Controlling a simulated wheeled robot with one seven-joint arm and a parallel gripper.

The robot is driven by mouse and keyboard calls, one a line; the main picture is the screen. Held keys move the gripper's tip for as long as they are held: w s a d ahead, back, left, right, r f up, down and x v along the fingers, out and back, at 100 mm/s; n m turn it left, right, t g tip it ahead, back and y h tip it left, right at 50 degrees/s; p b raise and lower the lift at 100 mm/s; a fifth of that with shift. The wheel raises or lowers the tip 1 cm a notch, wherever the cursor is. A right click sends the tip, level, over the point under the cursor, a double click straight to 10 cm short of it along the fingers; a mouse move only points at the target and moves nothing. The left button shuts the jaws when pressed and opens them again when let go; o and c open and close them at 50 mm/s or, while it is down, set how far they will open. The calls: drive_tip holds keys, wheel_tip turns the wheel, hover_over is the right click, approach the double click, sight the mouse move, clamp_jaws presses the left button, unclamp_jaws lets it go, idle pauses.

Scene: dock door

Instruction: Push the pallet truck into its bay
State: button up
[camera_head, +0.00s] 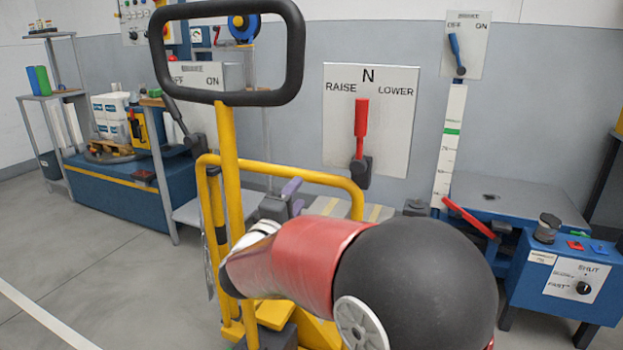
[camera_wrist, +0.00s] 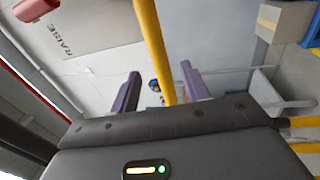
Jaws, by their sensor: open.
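The yellow pallet truck (camera_head: 228,160) stands in front of me, with a black loop handle (camera_head: 203,97) on its upright post. Its lower yellow rail (camera_head: 300,172) runs across the middle. My gripper (camera_head: 292,195) is at this rail, partly hidden by my own arm. In the wrist view my gripper (camera_wrist: 160,84) is open, with two purple fingers apart. A yellow bar (camera_wrist: 153,40) appears in the gap between them; I cannot tell whether it touches either finger. My arm hides much of the truck's lower part. I cannot make out the bay for certain.
A wall panel with a red RAISE/LOWER lever (camera_head: 361,130) is behind the rail. A blue bench (camera_head: 115,195) stands left, and a blue unit with a SHUT panel (camera_head: 573,283) right. A white floor line (camera_head: 40,318) crosses clear floor at left.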

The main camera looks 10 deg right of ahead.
sight(308, 181)
drive_tip(key=x, duration=0.7)
drive_tip(key=shift+w+d, duration=0.25)
drive_tip(key=shift+d, duration=0.15)
clamp_jaws()
